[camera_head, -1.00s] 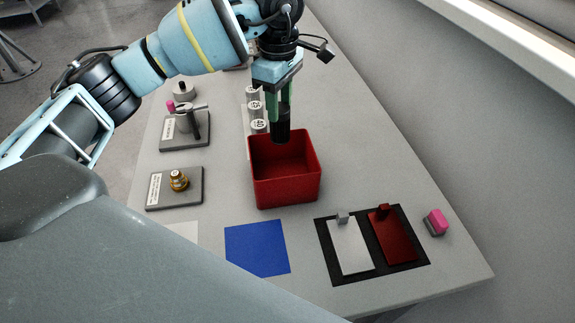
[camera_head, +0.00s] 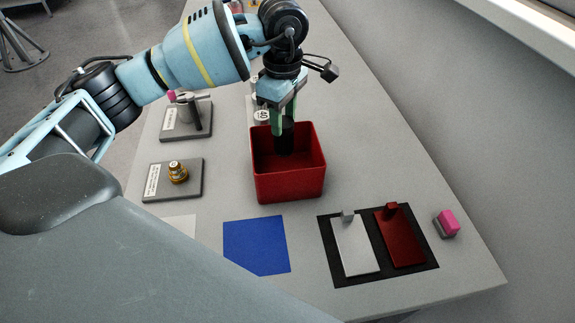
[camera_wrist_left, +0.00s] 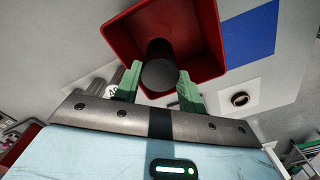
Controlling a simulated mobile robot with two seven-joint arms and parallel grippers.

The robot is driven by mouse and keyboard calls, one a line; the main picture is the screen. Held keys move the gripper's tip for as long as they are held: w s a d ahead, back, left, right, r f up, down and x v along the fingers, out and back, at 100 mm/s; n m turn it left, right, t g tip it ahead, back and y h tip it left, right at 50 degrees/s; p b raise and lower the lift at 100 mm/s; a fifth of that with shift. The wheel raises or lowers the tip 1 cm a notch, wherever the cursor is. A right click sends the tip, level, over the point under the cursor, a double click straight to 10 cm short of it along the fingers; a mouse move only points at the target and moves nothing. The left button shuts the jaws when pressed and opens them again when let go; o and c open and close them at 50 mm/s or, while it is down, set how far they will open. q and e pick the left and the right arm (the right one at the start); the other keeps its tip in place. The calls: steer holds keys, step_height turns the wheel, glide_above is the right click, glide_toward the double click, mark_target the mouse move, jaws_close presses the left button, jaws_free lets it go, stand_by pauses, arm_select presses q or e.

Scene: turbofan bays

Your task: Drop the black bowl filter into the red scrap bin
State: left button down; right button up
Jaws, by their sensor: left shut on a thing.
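The black bowl filter (camera_head: 285,138) is a dark cylinder held upright between the green fingers of my left gripper (camera_head: 282,122). Its lower part is inside the opening of the red scrap bin (camera_head: 290,186), near the back wall. In the left wrist view, the filter (camera_wrist_left: 160,68) sits between the two green fingertips (camera_wrist_left: 158,80), with the bin's red wall (camera_wrist_left: 205,25) around it. Whether the filter touches the bin floor cannot be told. My right gripper is not in view.
A blue square (camera_head: 256,246) lies in front of the bin. A black mat (camera_head: 340,277) with a white plate (camera_head: 354,246) and a dark red plate (camera_head: 400,237) is at right, beside a pink block (camera_head: 448,222). A grey stand with a brass part (camera_head: 177,172) is at left.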

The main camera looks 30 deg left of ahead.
arm_select(q)
steer(key=c, duration=0.7)
jaws_free()
steer(key=shift+r, duration=0.1)
steer(key=shift+c, duration=0.2)
step_height(320, 180, up, 8)
steer(key=shift+f, duration=0.1)
steer(key=shift+f, duration=0.1)
